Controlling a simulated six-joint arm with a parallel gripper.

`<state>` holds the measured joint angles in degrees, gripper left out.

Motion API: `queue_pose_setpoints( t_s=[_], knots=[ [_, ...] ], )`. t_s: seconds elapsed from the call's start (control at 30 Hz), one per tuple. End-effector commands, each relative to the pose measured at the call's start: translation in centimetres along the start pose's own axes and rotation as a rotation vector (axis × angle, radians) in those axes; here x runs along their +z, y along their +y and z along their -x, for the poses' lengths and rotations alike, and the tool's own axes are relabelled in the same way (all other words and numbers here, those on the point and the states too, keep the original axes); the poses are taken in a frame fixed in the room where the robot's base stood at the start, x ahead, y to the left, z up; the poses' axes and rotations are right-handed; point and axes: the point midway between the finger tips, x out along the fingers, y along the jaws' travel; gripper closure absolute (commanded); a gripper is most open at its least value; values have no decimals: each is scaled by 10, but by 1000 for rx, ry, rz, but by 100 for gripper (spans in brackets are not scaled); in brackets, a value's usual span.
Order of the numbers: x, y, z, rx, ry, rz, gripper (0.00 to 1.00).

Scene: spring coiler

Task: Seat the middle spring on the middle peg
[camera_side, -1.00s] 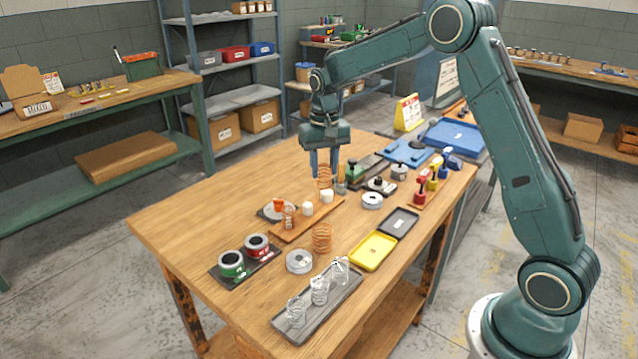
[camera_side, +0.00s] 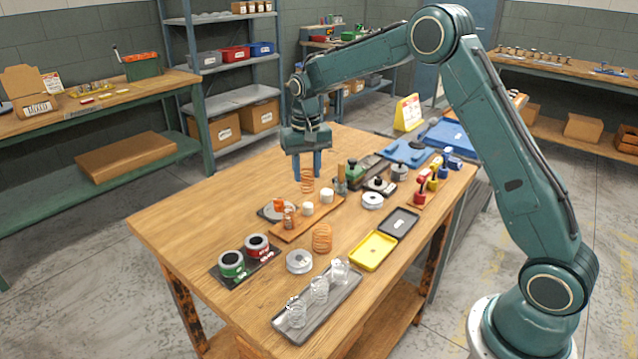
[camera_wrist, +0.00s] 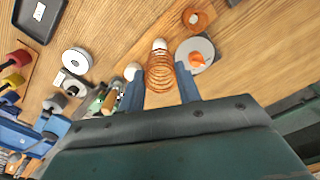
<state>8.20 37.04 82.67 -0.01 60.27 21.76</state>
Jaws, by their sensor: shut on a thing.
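My gripper (camera_side: 307,176) is shut on the copper middle spring (camera_side: 306,184), which hangs upright below the fingers. In the wrist view the spring (camera_wrist: 160,73) sits between the two fingertips (camera_wrist: 162,90). A wooden peg board (camera_side: 290,232) carries white pegs in a row. The middle peg (camera_side: 307,209) is bare and lies just below the held spring, with a small gap seen from the side. In the wrist view its white top (camera_wrist: 160,44) shows at the spring's far end. The right peg (camera_side: 327,196) is bare. A copper spring (camera_side: 289,219) is around the left peg.
Another copper spring (camera_side: 322,238) stands in front of the board. A grey disc with an orange piece (camera_side: 279,204) is behind it. A yellow tray (camera_side: 373,251) and green and red spools (camera_side: 232,264) stand nearby. The table's left is clear.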

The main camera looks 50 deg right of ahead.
Motion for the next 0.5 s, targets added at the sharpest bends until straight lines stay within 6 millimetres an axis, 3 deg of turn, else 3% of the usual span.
queue_pose_setpoints(
  t_s=[0.5],
  knots=[
    [0,0,-32,0,0,0,79]
  ],
)
